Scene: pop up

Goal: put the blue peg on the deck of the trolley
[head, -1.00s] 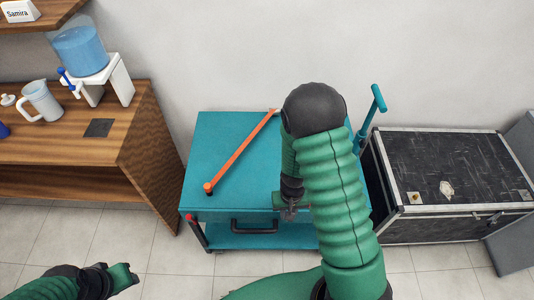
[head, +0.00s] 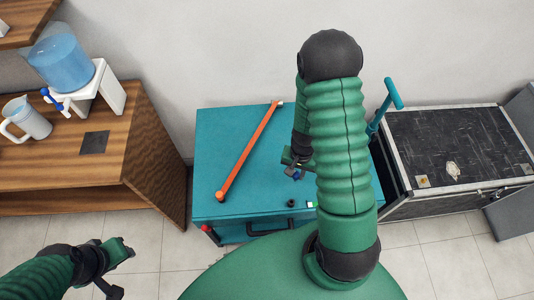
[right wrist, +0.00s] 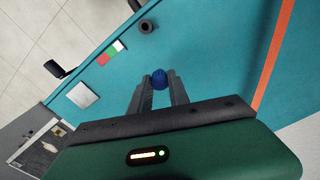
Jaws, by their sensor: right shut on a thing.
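The trolley's teal deck (head: 225,140) stands in the middle of the head view, against the wall. My right gripper (head: 296,173) is over the right part of this deck. In the right wrist view its two dark fingers (right wrist: 158,88) are shut on the blue peg (right wrist: 160,79), whose rounded blue end shows between the tips. A bit of the peg (head: 298,176) also shows in the head view. I cannot tell whether the peg touches the deck. My left gripper (head: 120,262) is at the lower left, over the floor and away from the trolley; its opening is unclear.
An orange bar (head: 247,154) lies slantwise across the deck. A small black round piece (head: 291,203) and a red, white and green label (head: 311,205) are near the front edge. A wooden shelf unit (head: 150,150) stands left, a black case (head: 450,145) right.

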